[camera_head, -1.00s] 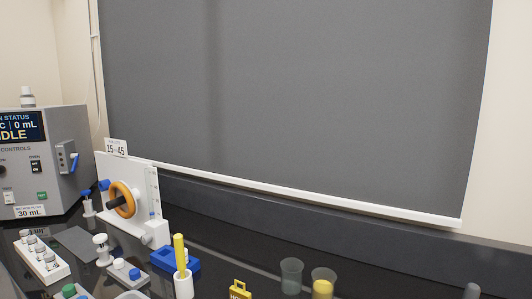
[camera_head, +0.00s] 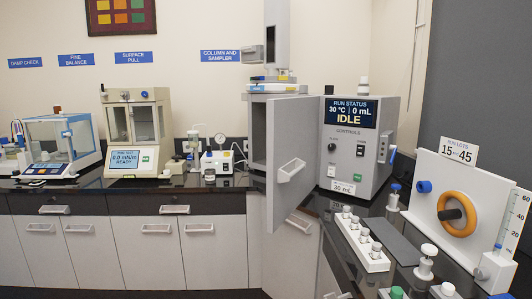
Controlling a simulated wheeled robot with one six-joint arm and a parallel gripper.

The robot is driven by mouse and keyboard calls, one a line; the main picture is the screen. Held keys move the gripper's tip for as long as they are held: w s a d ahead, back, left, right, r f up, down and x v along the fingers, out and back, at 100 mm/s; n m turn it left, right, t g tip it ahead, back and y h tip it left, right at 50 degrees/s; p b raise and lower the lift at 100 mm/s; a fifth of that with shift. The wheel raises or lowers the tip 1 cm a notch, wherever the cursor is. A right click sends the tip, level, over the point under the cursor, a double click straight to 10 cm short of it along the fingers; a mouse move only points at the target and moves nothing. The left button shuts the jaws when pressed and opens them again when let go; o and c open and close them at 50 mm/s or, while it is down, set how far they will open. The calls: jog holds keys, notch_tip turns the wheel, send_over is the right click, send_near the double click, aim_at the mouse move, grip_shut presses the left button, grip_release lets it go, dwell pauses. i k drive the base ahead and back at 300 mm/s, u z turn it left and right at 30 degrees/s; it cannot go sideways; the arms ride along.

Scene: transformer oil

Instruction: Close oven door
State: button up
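A pale handle (camera_head: 291,171) sits on the door's face. Part of the dark inside (camera_head: 259,135) shows to the left of the door. My gripper is not in this view.
A rack of small bottles (camera_head: 360,239) and a white panel with an orange wheel (camera_head: 457,214) stand on the right counter. A balance (camera_head: 62,146) and a surface-pull device (camera_head: 137,132) stand at the left. The floor before the left cabinets looks clear.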

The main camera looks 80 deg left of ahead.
aim_at(293, 127)
jog(key=u, duration=2.05)
